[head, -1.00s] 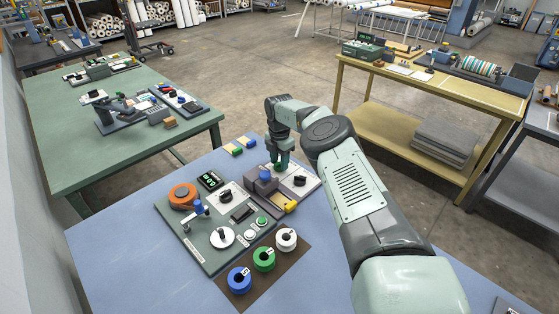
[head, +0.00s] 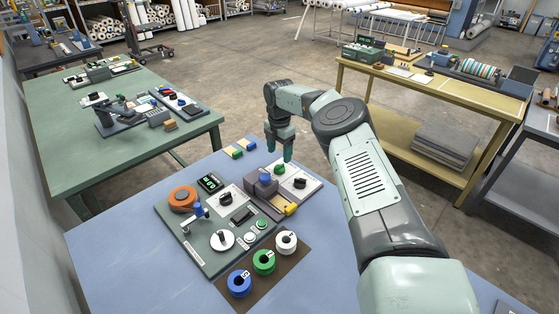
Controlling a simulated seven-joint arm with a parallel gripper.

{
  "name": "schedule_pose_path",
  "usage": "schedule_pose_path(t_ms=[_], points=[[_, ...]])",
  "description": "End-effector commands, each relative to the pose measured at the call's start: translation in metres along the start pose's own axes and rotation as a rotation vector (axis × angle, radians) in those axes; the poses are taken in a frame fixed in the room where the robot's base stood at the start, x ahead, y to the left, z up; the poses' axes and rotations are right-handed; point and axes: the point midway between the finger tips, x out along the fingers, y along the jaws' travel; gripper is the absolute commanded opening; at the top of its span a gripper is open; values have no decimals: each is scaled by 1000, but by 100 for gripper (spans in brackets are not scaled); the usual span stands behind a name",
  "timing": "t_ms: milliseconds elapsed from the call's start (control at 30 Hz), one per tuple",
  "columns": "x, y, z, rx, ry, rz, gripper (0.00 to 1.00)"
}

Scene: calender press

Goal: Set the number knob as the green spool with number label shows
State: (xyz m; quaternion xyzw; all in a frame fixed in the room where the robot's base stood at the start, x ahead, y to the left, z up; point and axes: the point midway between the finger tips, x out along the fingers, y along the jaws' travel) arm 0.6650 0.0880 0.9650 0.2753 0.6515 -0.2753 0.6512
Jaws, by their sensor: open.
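A green spool (head: 263,262) stands between the blue spool (head: 239,283) and the white spool (head: 286,242) on a brown mat. A small white label is on its top, but its number is too small to read. A light panel at the back right of the press bears a green knob (head: 280,168) and a black knob (head: 299,183). Another black knob (head: 225,198) sits on a light panel further left. I cannot tell for sure which is the number knob. My gripper (head: 279,152) is open and empty, pointing down above and just behind the green knob, apparently apart from it.
The press board (head: 190,247) carries an orange roll (head: 183,196), a green-lit display (head: 210,183), a white dial (head: 222,238) and a blue-topped lever. A grey block with a blue knob (head: 265,176) stands left of the light panel. The blue table's (head: 130,230) left side is clear.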

Motion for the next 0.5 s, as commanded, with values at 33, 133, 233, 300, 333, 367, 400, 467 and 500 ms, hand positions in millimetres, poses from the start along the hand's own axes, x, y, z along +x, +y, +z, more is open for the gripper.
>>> schedule_pose_path(t_ms=[33, 133, 233, 300, 333, 367, 400, 467, 500], points=[[-12, 0, 1, 1, -2, 2, 68], [-30, 0, 1, 1, -2, 1, 68], [-43, 0, 1, 1, -1, 0, 68], [-49, 0, 0, 1, -1, 0, 68], [-51, 0, 0, 1, -1, -1, 68], [-52, 0, 0, 1, 0, -1, 68], [-53, 0, 0, 1, 0, -2, 68], [-54, -1, 0, 1, 1, -2, 68], [-54, -1, 0, 1, 1, -2, 68]])
